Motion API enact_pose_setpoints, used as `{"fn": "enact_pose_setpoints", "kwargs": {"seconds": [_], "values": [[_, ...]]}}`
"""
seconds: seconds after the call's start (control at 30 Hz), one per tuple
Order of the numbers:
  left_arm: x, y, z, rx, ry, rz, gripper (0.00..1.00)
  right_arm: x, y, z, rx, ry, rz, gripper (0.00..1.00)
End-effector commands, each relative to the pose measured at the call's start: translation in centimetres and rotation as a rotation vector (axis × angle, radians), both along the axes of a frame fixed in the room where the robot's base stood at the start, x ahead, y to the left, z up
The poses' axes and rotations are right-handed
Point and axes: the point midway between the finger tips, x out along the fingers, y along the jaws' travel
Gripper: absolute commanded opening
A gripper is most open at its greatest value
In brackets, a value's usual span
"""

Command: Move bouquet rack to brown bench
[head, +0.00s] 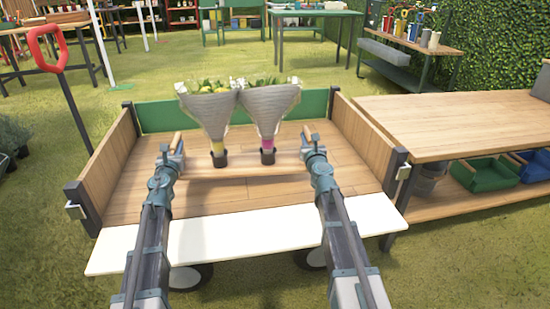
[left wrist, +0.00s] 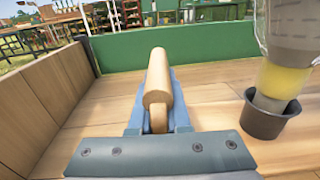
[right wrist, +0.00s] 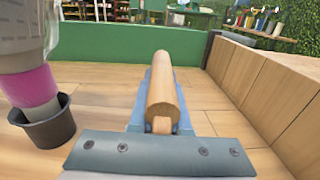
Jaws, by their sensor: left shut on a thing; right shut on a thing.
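The bouquet rack (head: 243,168) is a pale wooden board with dark cups holding two grey-wrapped bouquets, the left bouquet (head: 209,110) and the right bouquet (head: 268,108). Both stand upright. The rack is inside a wooden cart (head: 235,200), and I cannot tell whether it touches the cart floor. My left gripper (head: 172,152) is shut on the rack's left wooden handle (left wrist: 158,80). My right gripper (head: 311,146) is shut on its right handle (right wrist: 162,85). The brown bench (head: 460,122) stands to the right of the cart, with a bare near top.
The cart has wooden side walls (head: 362,146), a green back wall (head: 160,116) and a lowered white front flap (head: 245,235). A red-handled tool (head: 50,50) stands at the left. Open grass lies in front.

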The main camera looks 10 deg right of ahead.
Motion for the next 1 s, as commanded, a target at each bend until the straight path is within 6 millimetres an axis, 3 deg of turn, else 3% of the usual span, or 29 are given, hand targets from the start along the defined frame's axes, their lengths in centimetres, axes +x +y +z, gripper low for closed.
{"fn": "enact_pose_setpoints", "kwargs": {"seconds": [0.37,1.0], "values": [[0.0,0.0,2.7,0.000,0.000,-0.001,0.00,0.0,0.0,2.7,0.000,0.000,0.000,0.00],[0.0,0.0,13.2,0.000,0.000,-0.001,0.00,0.0,0.0,13.2,0.000,0.000,0.000,0.00]]}}
